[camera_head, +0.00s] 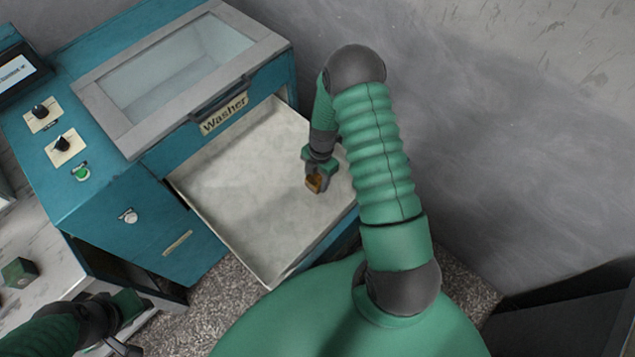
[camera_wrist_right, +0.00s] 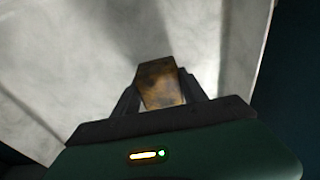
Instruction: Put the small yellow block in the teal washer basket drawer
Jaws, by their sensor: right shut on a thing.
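The teal washer (camera_head: 150,190) stands at the left with its basket drawer (camera_head: 240,215) pulled open; the drawer's pale inside is empty. My right gripper (camera_head: 317,180) is over the drawer's right part and is shut on the small yellow block (camera_head: 314,184), which looks brownish. In the right wrist view the block (camera_wrist_right: 160,84) sits between the fingers with the drawer floor (camera_wrist_right: 80,50) behind it. I cannot tell whether the block touches the floor. My left gripper (camera_head: 125,345) is at the lower left, partly cut off by the frame edge, away from the washer drawer.
The washer has a glass lid (camera_head: 180,65), knobs (camera_head: 61,143) and a green button (camera_head: 82,173). A dark green block (camera_head: 19,272) lies on a pale surface at the lower left. A grey wall (camera_head: 500,120) stands behind. A dark box-like thing (camera_head: 570,320) is at the lower right.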

